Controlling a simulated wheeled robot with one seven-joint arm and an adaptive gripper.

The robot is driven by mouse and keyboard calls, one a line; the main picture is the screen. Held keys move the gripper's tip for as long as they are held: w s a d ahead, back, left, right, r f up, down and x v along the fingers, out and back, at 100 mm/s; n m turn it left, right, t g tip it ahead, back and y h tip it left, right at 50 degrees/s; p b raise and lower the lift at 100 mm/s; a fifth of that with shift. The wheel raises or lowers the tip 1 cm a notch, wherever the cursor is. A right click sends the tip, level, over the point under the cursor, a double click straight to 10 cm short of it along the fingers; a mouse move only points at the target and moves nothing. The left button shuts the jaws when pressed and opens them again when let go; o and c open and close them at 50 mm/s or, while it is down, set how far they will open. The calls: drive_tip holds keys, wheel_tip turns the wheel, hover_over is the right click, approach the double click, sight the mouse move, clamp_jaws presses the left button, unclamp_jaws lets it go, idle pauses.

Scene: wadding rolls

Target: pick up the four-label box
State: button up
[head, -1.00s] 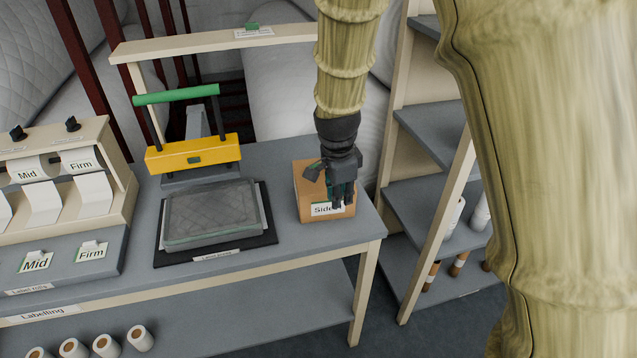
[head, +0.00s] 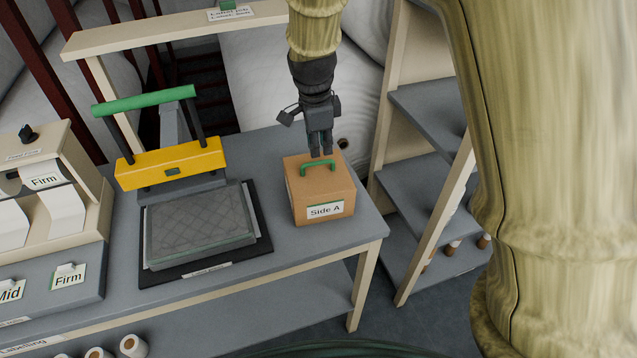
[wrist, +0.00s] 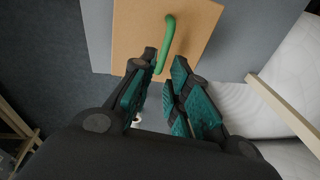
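The four-label box is a brown box (head: 336,189) with a green handle (head: 319,164) on top and a white "Side A" label on its front. It stands on the right end of the grey bench; its other sides are hidden. My gripper (head: 320,153) points down just above and behind the handle. In the wrist view my gripper (wrist: 166,60) has its fingers a little apart, with the near end of the handle (wrist: 168,35) showing between the tips. The fingers are not closed on it. The box top (wrist: 200,35) shows beyond them.
A yellow press (head: 172,163) with a green bar stands left of the box, behind a grey pad (head: 200,228) on a black mat. Label dispensers (head: 45,200) are at far left. A shelf unit (head: 425,190) stands right of the bench.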

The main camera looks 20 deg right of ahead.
sight(318, 162)
drive_tip(key=shift+w+a+f, duration=0.1)
drive_tip(key=shift+w+f, duration=0.1)
drive_tip(key=shift+f, duration=0.3)
drive_tip(key=shift+w+a+f, duration=0.1)
drive_tip(key=shift+w+f, duration=0.05)
drive_tip(key=shift+f, duration=0.35)
drive_tip(key=shift+d+f, duration=0.1)
drive_tip(key=shift+f, duration=0.3)
drive_tip(key=shift+f+p, duration=0.55)
drive_tip(key=shift+p, duration=0.1)
drive_tip(key=shift+w+d+f+p, duration=0.15)
drive_tip(key=shift+f+p, duration=0.1)
drive_tip(key=shift+f, duration=0.4)
drive_tip(key=shift+w+a+f+p, duration=0.1)
drive_tip(key=shift+f+p, duration=0.1)
drive_tip(key=shift+f, duration=0.5)
drive_tip(key=shift+w+d+f+p, duration=0.15)
drive_tip(key=shift+f+p, duration=0.1)
drive_tip(key=shift+f, duration=0.4)
drive_tip(key=shift+a, duration=0.1)
clamp_jaws()
